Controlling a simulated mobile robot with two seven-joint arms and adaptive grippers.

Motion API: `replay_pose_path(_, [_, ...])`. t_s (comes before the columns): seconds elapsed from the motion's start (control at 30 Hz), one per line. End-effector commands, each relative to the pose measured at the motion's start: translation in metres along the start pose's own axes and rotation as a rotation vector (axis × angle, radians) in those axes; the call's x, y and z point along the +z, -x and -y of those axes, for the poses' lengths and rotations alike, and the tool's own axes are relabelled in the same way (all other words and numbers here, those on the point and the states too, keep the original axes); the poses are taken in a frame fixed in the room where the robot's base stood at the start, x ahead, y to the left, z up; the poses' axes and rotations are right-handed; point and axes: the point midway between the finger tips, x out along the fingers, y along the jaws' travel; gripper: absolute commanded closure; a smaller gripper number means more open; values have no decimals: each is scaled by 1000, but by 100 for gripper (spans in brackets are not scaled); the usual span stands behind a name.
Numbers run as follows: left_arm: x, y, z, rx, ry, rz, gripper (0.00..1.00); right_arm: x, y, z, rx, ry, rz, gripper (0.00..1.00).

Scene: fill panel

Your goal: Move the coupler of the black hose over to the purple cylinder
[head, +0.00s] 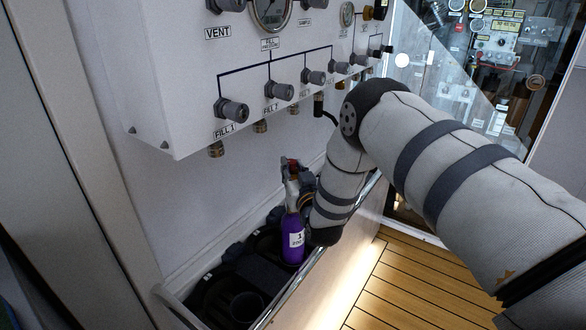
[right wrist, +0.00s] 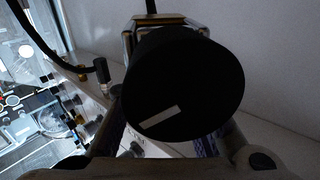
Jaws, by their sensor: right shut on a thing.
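The purple cylinder (head: 293,240) stands upright in a dark rack below the panel. It has a white label and a metal valve with a red part at its top. My right arm comes in from the right, and its wrist end is close beside the cylinder; it mostly hides the gripper in the head view. In the right wrist view my right gripper (right wrist: 170,138) is shut on the coupler (right wrist: 185,85), a large round black knob with a white strip and a metal frame behind. The black hose (right wrist: 42,52) runs there to a fitting. Whether coupler and valve touch is unclear. My left gripper is out of view.
The white fill panel (head: 170,80) with several knobs and fittings overhangs the rack. A metal rail (head: 290,290) runs along the rack's front. Dark empty-looking places (head: 235,290) lie left of the cylinder. The wooden floor (head: 400,285) is clear.

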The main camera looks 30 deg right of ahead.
Motion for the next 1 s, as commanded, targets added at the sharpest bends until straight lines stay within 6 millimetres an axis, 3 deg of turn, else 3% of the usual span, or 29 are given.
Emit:
replay_pose_path(0.47, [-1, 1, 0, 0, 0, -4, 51, -1, -1, 0, 0, -1, -4, 100])
replay_pose_path(1.0, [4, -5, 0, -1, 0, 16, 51, 12, -1, 0, 0, 0, -3, 100])
